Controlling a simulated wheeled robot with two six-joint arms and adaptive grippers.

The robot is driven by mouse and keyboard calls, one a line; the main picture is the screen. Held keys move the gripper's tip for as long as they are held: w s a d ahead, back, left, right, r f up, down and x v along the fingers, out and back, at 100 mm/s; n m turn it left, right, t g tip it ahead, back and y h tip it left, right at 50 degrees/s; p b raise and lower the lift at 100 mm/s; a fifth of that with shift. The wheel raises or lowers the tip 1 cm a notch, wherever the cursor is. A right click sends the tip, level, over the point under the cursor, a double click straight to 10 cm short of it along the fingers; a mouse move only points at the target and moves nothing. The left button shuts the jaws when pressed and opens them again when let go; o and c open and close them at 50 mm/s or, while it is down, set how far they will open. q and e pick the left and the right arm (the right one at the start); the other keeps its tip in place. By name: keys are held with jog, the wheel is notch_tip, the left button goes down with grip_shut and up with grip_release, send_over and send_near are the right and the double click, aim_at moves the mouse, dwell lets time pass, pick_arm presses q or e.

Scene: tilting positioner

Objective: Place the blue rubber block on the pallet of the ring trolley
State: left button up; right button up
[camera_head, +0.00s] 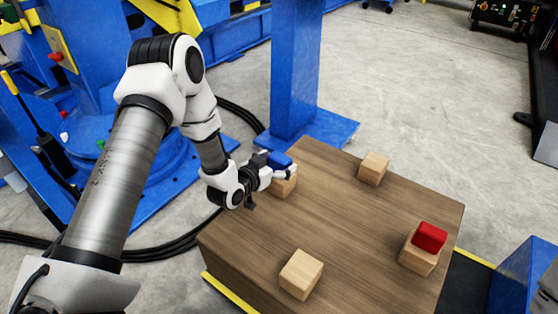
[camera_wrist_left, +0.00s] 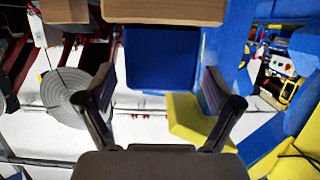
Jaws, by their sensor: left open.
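The blue rubber block (camera_head: 279,160) sits on a small wooden block (camera_head: 286,187) at the far left part of the wooden table top. My left gripper (camera_head: 276,171) is at the blue block, coming in from the left. In the left wrist view the blue block (camera_wrist_left: 160,58) lies between the two spread fingers of the left gripper (camera_wrist_left: 156,88), with a visible gap on each side. The wooden block (camera_wrist_left: 165,10) shows at the top edge there. I cannot make out the ring trolley or its pallet. My right gripper is not in view.
The wooden table (camera_head: 345,220) also carries a bare wooden block (camera_head: 373,169) at the back, another (camera_head: 301,275) in front, and a red block (camera_head: 430,237) on a wooden block (camera_head: 418,256) at right. A blue column (camera_head: 295,75) stands behind the table.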

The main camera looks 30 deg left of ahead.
pick_arm(q)
jog(key=p+v, duration=0.3)
jog(key=v, duration=0.8)
jog(key=shift+s, duration=0.1)
